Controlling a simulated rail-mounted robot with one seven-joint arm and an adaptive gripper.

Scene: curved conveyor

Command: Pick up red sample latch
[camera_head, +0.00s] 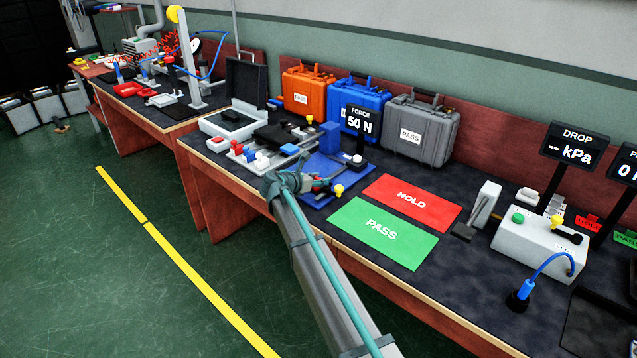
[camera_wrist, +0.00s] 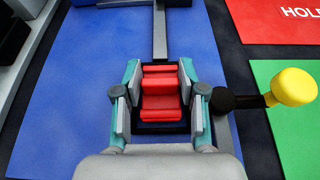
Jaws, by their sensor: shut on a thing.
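The red sample latch (camera_wrist: 161,92) shows in the wrist view between the two fingers of my gripper (camera_wrist: 161,108). The fingers press on it from left and right. The latch sits over a dark fixture on the blue mat (camera_wrist: 75,80); I cannot tell whether it is lifted off it. In the head view my gripper (camera_head: 315,185) is over the blue mat (camera_head: 325,165), and the latch is mostly hidden there. A lever with a yellow knob (camera_wrist: 294,87) stands just right of my gripper; the knob also shows in the head view (camera_head: 338,190).
A red HOLD pad (camera_head: 412,198) and a green PASS pad (camera_head: 382,233) lie right of the blue mat. A 50 N display (camera_head: 361,120) stands behind it. Orange (camera_head: 303,92), blue (camera_head: 352,95) and grey (camera_head: 419,125) cases line the back. A rack with small coloured parts (camera_head: 250,155) is at left.

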